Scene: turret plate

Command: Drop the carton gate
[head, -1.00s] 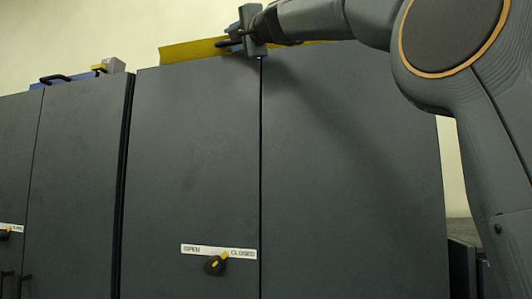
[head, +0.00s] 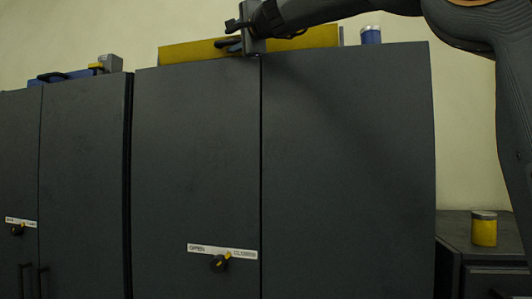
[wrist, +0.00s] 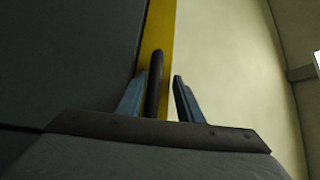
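A long yellow panel (head: 300,39), which I take to be the carton gate, stands along the top of the tall dark cabinet (head: 345,150). It also shows in the wrist view (wrist: 161,28). A black handle (wrist: 154,88) is on its face. My gripper (head: 236,34) is at this handle, at the cabinet's top edge. In the wrist view my gripper (wrist: 158,98) has its two blue fingers apart, with the handle between them. The handle is close to the left finger, and a gap shows on the right. Contact cannot be told.
A black and yellow knob (head: 220,263) sits under an OPEN/CLOSED label (head: 222,251). A blue can (head: 371,35) stands on the cabinet top. A yellow can (head: 484,229) stands on a lower cabinet at right. A second dark cabinet (head: 80,150) stands left.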

